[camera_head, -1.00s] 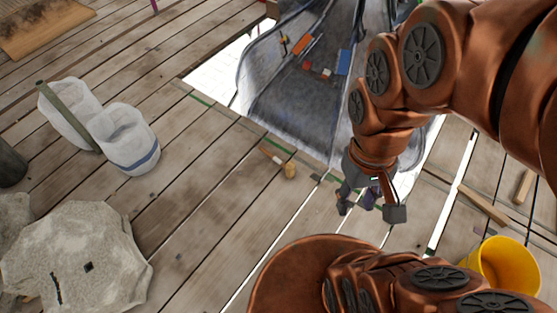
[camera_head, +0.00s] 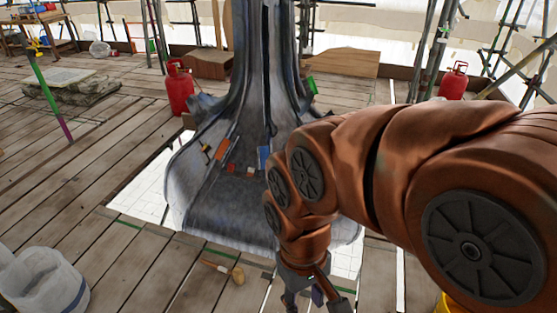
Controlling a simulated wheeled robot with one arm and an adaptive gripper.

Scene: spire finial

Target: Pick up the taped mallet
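A small mallet (camera_head: 237,274) with a rounded tan head lies on the planks at lower centre, left of my gripper. Its short handle points left and has a pale and reddish section; whether that is tape is too small to tell. My gripper (camera_head: 312,301) hangs at the bottom edge, right of the mallet and apart from it. Its dark fingers are spread, with nothing seen between them, though their tips are partly cut off by the frame.
A large grey flared spire base (camera_head: 215,210) stands behind, with small coloured items on it and a white opening around it. White buckets (camera_head: 45,285) stand lower left. Red gas cylinders (camera_head: 179,88) and scaffold poles are at the back.

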